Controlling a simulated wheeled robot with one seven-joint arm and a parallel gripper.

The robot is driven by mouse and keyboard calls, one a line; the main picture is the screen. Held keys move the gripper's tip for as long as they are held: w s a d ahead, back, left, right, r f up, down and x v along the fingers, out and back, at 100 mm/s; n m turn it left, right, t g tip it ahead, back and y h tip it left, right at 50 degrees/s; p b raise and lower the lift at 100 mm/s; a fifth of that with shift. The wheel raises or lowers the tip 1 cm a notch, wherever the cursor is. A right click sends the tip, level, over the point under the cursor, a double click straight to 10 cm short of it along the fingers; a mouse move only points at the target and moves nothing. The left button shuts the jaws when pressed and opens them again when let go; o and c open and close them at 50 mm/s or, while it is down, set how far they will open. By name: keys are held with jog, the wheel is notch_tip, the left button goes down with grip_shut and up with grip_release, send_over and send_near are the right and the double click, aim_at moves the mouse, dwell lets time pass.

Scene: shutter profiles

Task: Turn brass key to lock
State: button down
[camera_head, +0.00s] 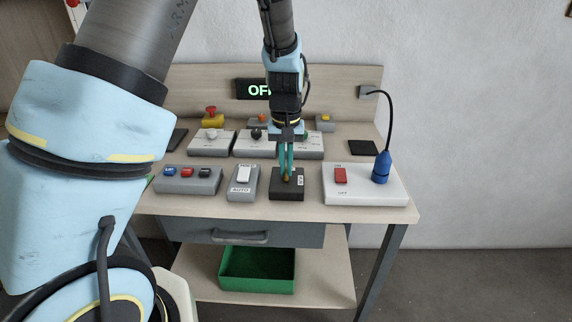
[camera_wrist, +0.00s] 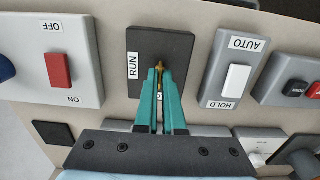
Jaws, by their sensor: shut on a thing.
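The brass key (camera_head: 287,178) stands in a dark key-switch box (camera_head: 287,193) at the front middle of the bench. It also shows as a narrow brass strip in the wrist view (camera_wrist: 160,68). My gripper (camera_head: 286,172) points straight down over the box, its teal fingers shut on the key. In the wrist view the fingers (camera_wrist: 160,80) close on either side of it and hide most of it. A white label (camera_wrist: 133,66) reading RUN lies beside the key on the box. The other lock markings are hidden or too small to read.
Left of the box is a white AUTO/HOLD rocker (camera_head: 243,182); right is a panel with a red switch (camera_head: 340,176) and a blue plug (camera_head: 381,167). Knob boxes (camera_head: 212,142) stand behind. A green bin (camera_head: 257,270) sits below.

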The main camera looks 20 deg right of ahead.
dwell(0.4)
jog(key=c, duration=1)
grip_release()
notch_tip(320, 180, up, 11)
jog(key=shift+f+b, duration=0.1)
jog(key=shift+b, duration=1.05)
